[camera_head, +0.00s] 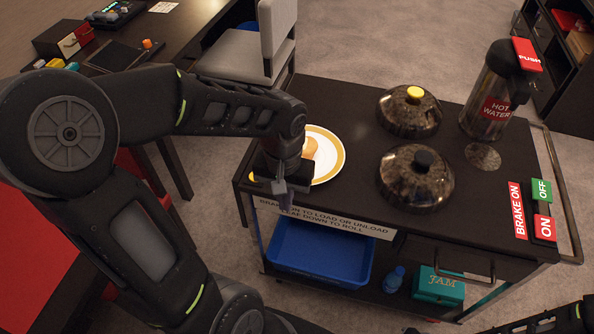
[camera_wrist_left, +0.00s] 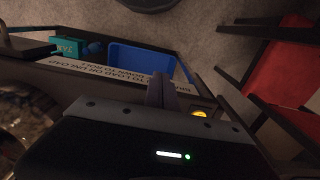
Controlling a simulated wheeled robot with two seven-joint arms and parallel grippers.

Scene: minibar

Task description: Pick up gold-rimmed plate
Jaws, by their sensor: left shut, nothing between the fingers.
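The gold-rimmed plate (camera_head: 335,163) is white with a gold band and lies on the left part of the dark cart top (camera_head: 345,108). A tan, bread-like item (camera_head: 310,147) sits on it. My left forearm and wrist hide the plate's left part in the head view. My left gripper (camera_head: 285,199) is shut and empty, pointing down at the cart's front left edge, just left of and in front of the plate. Its closed fingers (camera_wrist_left: 162,92) show in the left wrist view against the cart's edge label; the plate is not seen there. My right gripper is out of view.
Two dark domed lids, one with a yellow knob (camera_head: 414,92) and one with a black knob (camera_head: 423,161), stand right of the plate. A hot water dispenser (camera_head: 492,92) stands at the back right. A blue bin (camera_head: 322,252) sits on the lower shelf. A grey chair (camera_head: 245,52) is behind.

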